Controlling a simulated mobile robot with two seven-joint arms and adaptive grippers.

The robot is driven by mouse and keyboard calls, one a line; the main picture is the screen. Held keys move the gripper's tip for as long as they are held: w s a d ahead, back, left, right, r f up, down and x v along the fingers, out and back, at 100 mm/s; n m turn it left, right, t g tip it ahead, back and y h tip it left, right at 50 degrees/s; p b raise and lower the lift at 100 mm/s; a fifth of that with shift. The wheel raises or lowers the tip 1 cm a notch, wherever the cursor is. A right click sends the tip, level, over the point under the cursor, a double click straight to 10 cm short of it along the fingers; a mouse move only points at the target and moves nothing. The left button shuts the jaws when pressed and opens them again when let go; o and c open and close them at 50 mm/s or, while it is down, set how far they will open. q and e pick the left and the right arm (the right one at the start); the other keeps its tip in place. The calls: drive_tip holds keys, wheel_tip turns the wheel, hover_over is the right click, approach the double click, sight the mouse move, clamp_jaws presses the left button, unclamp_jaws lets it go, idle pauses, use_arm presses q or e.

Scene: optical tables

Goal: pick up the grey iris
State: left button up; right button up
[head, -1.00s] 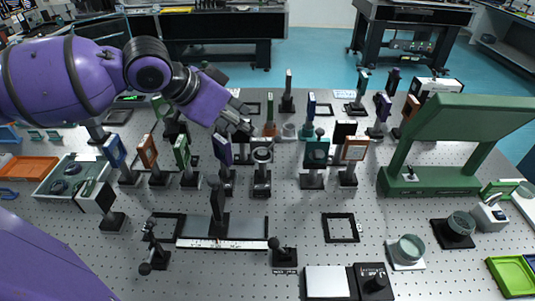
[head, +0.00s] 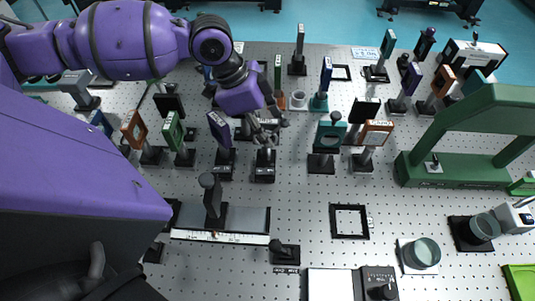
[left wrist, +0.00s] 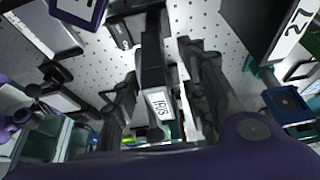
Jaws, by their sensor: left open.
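The grey iris (head: 265,157) stands upright on a dark post and base among the mounted optics in the middle of the table. Its top is partly hidden by my left gripper (head: 267,130), which reaches down over it from the upper left. In the left wrist view, a dark mount with the label "IRIS" (left wrist: 158,103) lies between the two dark fingers of my left gripper (left wrist: 160,95). The fingers are open, with visible gaps on both sides of the mount. My right gripper is not in view.
A purple-framed optic (head: 222,133) stands close left of the iris, and a teal mount (head: 328,140) stands to its right. A flat rail (head: 245,219) lies in front. A green bridge-like frame (head: 455,168) is at the right. The perforated table (head: 315,205) has bare room front right.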

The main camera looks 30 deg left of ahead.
sight(274, 140)
use_arm(q)
drive_tip(key=x, duration=0.4)
drive_tip(key=shift+d+f, duration=0.15)
drive_tip(key=shift+f, duration=0.05)
drive_tip(key=shift+c, duration=0.4)
clamp_jaws()
